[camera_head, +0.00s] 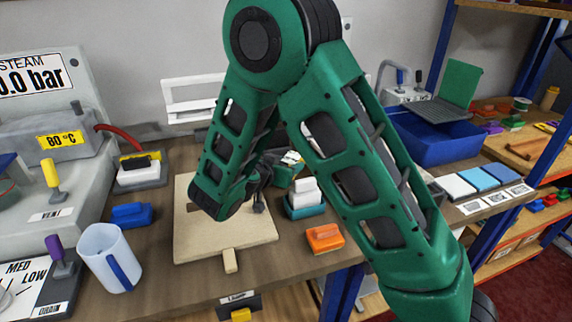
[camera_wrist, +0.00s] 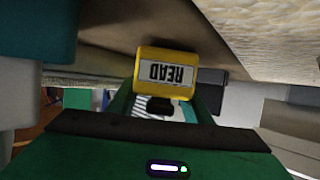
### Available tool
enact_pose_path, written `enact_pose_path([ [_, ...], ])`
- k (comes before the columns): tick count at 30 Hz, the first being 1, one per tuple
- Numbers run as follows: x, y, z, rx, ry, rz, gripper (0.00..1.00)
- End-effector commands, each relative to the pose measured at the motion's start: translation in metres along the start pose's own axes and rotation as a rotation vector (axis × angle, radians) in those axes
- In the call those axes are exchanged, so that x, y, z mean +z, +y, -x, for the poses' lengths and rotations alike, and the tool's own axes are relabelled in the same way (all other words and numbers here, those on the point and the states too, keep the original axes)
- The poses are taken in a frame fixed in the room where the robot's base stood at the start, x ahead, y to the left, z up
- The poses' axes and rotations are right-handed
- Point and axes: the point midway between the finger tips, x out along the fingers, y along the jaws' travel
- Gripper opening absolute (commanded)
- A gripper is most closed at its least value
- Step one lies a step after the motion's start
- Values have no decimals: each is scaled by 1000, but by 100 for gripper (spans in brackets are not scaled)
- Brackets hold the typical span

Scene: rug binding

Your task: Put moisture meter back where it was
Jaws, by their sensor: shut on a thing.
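My gripper (camera_head: 260,190) points down over the right side of the pale board, mostly hidden behind my arm in the head view. In the wrist view, a yellow block with an upside-down READ label, which I take as the moisture meter (camera_wrist: 168,65), is in front of the gripper body. The gripper is shut on it. The meter cannot be made out in the head view, and its contact with the surface is hidden.
The pale board (camera_head: 225,245) lies on the bench. A teal holder with a white block (camera_head: 305,198) and an orange block (camera_head: 325,238) stand to its right. A blue block (camera_head: 132,215) and a jug (camera_head: 108,258) stand left. A blue bin (camera_head: 440,140) is behind right.

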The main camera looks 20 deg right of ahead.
Motion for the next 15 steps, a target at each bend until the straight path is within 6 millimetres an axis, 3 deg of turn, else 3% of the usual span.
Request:
enact_pose_path([
  [8,6,0,-3,0,-2,1,13],
  [9,7,0,-3,1,-3,2,48],
  [11,7,1,-3,1,-4,2,62],
  [15,8,1,-3,2,-6,3,64],
])
